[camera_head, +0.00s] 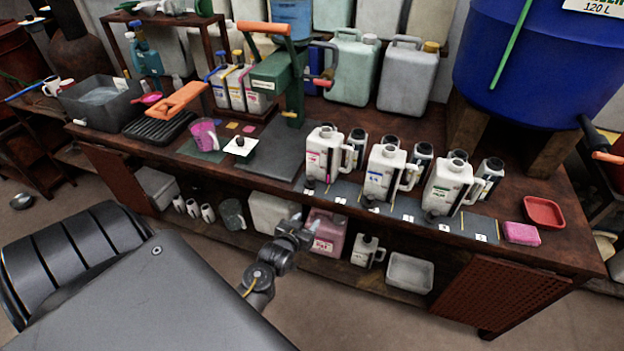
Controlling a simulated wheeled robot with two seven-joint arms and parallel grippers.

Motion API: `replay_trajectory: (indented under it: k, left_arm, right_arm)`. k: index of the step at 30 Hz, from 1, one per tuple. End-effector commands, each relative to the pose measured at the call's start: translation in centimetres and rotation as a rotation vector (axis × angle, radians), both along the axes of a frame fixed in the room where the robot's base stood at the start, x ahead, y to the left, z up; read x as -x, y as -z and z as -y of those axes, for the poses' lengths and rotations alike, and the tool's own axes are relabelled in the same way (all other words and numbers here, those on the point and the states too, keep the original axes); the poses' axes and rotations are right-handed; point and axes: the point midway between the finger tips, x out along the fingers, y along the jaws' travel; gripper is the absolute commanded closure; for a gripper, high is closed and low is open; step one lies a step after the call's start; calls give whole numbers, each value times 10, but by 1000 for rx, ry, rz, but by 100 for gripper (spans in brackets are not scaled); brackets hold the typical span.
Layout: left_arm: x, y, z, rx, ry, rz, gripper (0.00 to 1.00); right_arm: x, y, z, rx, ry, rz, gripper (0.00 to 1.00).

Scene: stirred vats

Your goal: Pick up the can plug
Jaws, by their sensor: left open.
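I cannot single out the can plug for certain. A small dark knob-like piece (240,142) sits on a white square at the left middle of the bench. Small dark round pieces also show at the front feet of the white cans, one by the left can (318,155), one by the middle can (378,172) and one by the right can (443,187). My left gripper (298,226) is open and empty, in front of the bench and below its top edge, apart from all of these. My right gripper is not in view.
A green hand press (280,80) with an orange handle stands behind a dark mat (262,155). A pink-stained cup (206,135), a red tray (543,211) and a pink sponge (521,233) lie on the bench. The lower shelf holds a pink jug (327,232) and a clear tub (409,272).

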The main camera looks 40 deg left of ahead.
Motion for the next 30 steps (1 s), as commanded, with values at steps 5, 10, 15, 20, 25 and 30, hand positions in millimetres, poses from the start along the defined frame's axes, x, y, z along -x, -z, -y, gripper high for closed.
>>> replay_trajectory:
  k: [5,10,15,20,25,30]
  left_arm:
    - [-8,-60,-31,-41,-65,160,51]
    - [-9,-78,-36,-50,-78,193,51]
    - [-24,-76,-41,-49,-76,192,51]
    - [-48,-72,-49,-49,-76,192,51]
    - [-61,-70,-53,-49,-76,191,51]
    - [-64,-70,-54,-49,-76,191,51]
  right_arm:
    - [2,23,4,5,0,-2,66]
    - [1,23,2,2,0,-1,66]
    - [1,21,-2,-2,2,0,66]
    - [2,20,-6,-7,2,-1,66]
    - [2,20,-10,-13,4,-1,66]
    - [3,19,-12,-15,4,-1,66]
